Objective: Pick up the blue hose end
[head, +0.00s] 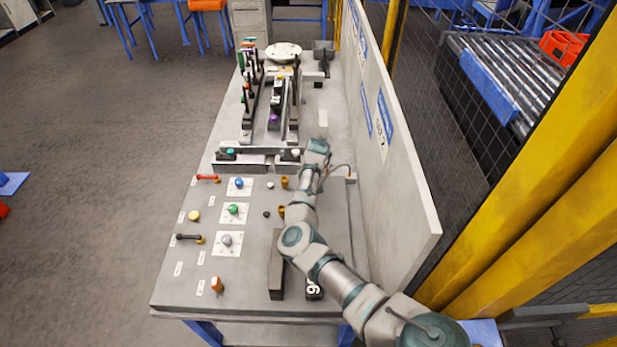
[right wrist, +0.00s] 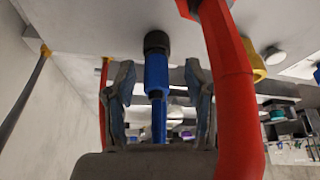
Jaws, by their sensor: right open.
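The blue hose end (right wrist: 156,75) shows in the right wrist view as a blue cylinder with a black cap. It lies between the two fingers of my right gripper (right wrist: 158,72). The fingers stand apart with a visible gap on each side of it. In the head view my right gripper (head: 317,150) is over the bench near the wall panel, and I cannot make out the blue hose end there. My left gripper is not in view.
A thick red hose (right wrist: 228,80) runs close to the right finger. The bench (head: 185,285) carries knobs on white plates, a red-handled part (head: 207,178) and racks at its far end. A grey wall panel (head: 400,170) borders its right side.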

